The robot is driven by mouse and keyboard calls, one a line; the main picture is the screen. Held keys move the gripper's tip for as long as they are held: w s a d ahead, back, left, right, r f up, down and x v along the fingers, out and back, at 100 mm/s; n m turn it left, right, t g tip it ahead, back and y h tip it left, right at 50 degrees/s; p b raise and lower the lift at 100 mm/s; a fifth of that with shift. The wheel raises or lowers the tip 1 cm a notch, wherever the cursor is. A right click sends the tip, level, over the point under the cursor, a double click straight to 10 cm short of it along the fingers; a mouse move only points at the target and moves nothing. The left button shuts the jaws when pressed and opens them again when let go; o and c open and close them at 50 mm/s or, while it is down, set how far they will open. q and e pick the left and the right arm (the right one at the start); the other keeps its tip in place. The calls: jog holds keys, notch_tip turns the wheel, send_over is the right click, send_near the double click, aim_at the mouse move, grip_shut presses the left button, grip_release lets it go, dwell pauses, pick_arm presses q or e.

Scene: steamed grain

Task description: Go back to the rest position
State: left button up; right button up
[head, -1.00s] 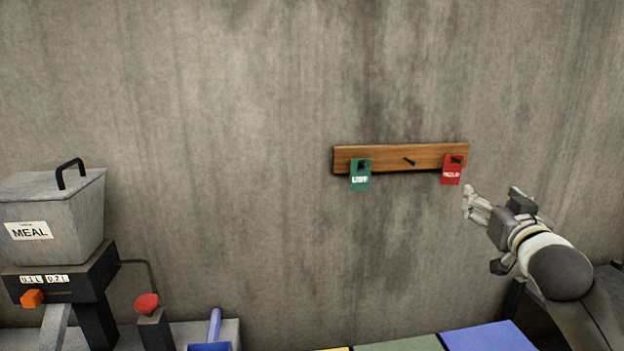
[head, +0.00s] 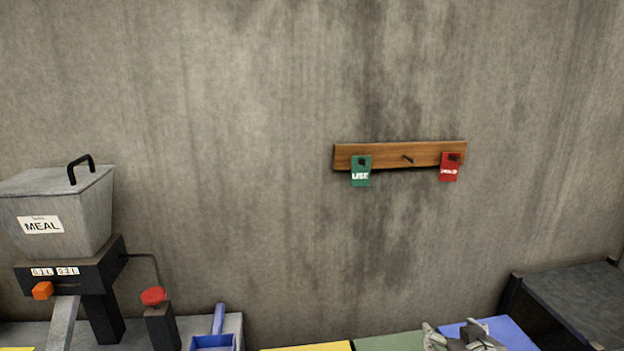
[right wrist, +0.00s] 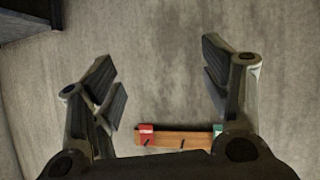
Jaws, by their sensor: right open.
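My right gripper (head: 462,338) shows at the bottom edge of the head view, in front of the blue and green panels and well below the peg board. In the right wrist view its fingers (right wrist: 165,85) are spread apart with nothing between them. My left gripper is not in view. The wooden peg board (head: 387,157) is on the wall. A green "USE" tag (head: 361,171) hangs at its left end and a red tag (head: 450,167) at its right end. The middle peg (head: 407,159) is bare. The board also shows in the right wrist view (right wrist: 180,139).
A grey MEAL hopper (head: 60,210) stands at the left, with a red button (head: 153,296) and a blue scoop (head: 214,340) beside it. Yellow, green and blue panels (head: 395,342) lie along the bottom. A dark box (head: 575,295) stands at the right. The wall between is clear.

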jog(key=s+a+f+g, duration=0.25)
jog(key=s+f, duration=0.35)
jog(key=s, duration=0.4)
jog(key=s+a+f+n+g+y, duration=0.1)
jog(key=s+a+f+g, duration=0.15)
jog(key=s+f, duration=0.6)
jog(key=s+a+f+g, duration=0.2)
jog(key=s+f+g, duration=0.25)
jog(key=s, duration=0.65)
notch_tip(320, 180, down, 27)
jog(key=s+b, duration=0.1)
jog(key=s, duration=0.1)
pick_arm(q)
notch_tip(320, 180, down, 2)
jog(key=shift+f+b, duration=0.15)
jog(key=shift+b, duration=0.5)
pick_arm(e)
jog(key=s+d+f+g, duration=0.1)
jog(key=s+d+f, duration=0.2)
jog(key=s+f, duration=1.3)
jog(key=shift+s+f+n+g, duration=0.2)
jog(key=shift+f+n+g, duration=0.2)
jog(key=shift+f, duration=0.1)
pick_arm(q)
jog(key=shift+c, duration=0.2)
pick_arm(e)
jog(key=shift+d, duration=0.1)
